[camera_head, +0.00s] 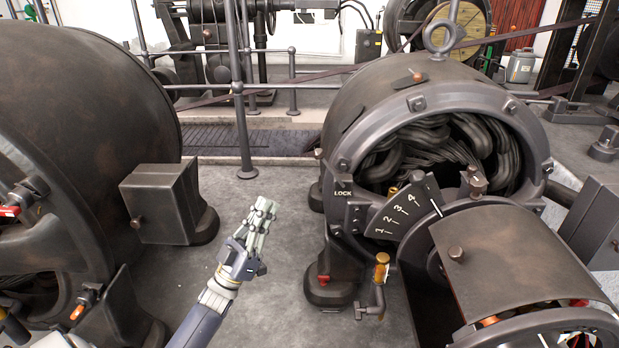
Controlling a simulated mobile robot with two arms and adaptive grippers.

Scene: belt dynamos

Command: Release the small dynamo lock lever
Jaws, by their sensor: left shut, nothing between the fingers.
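The dynamo on the right (385,100) has a dark round housing with an open front showing thick coils. A plate marked LOCK (343,193) sits on its left front edge, beside a dial sector numbered 1 to 4 (402,212). A small red piece (323,280) shows near the dynamo's foot. I cannot tell which part is the lock lever. My left gripper (265,208) is shut and empty, left of the dynamo and apart from it. My right gripper is not in view.
A larger dark dynamo (75,110) fills the left side, with a box-like foot (160,203) jutting toward the middle. A metal railing post (240,100) stands behind my gripper. The grey floor (262,285) between the dynamos is clear.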

